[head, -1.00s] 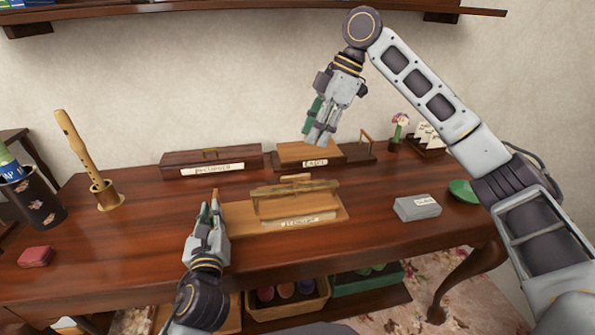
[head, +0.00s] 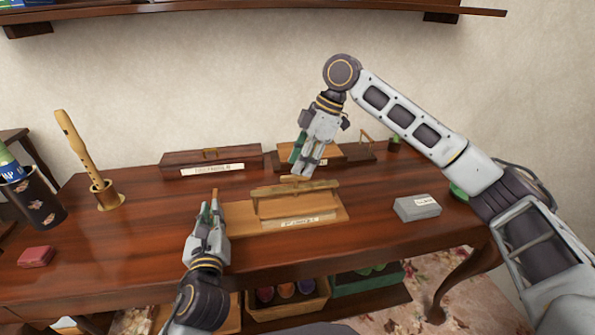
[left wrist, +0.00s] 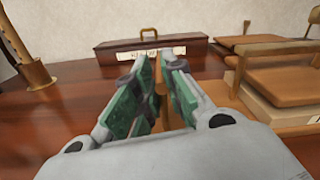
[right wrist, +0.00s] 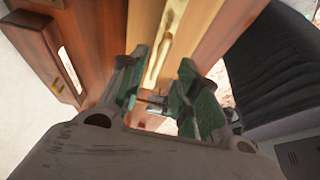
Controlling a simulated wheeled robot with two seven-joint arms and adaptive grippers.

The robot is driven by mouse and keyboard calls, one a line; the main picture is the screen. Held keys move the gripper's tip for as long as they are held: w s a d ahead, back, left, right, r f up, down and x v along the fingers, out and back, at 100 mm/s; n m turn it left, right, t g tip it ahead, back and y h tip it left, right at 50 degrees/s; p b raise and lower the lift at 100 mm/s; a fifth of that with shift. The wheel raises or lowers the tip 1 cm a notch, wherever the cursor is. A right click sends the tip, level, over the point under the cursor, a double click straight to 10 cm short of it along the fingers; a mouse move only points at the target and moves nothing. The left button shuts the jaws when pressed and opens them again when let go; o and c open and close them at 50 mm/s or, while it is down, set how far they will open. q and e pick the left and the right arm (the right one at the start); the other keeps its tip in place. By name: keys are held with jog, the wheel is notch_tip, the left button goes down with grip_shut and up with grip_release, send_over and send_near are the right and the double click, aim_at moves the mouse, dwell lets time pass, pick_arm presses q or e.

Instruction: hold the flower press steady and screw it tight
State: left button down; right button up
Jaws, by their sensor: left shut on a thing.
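The wooden flower press (head: 278,208) stands near the table's front, with a crossbeam over its plates and a label on its front. My left gripper (head: 210,205) is at the left end of its base; in the left wrist view the fingers (left wrist: 157,75) close on a wooden part there. The press's beam (left wrist: 285,50) shows to the right. My right gripper (head: 298,174) is above the beam, pointing down and hiding the screw handle. In the right wrist view its fingers (right wrist: 157,95) are apart, with the beam (right wrist: 168,45) beyond. Contact with the handle cannot be told.
Behind the press are a long labelled box (head: 212,160) and another wooden piece (head: 330,154). A grey box (head: 417,208) stands right. A flute in a holder (head: 107,197), a dark pot (head: 35,200) and a red block (head: 36,257) stand left.

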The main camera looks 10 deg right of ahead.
aim_at(295, 181)
jog(key=shift+x, duration=1.75)
grip_shut()
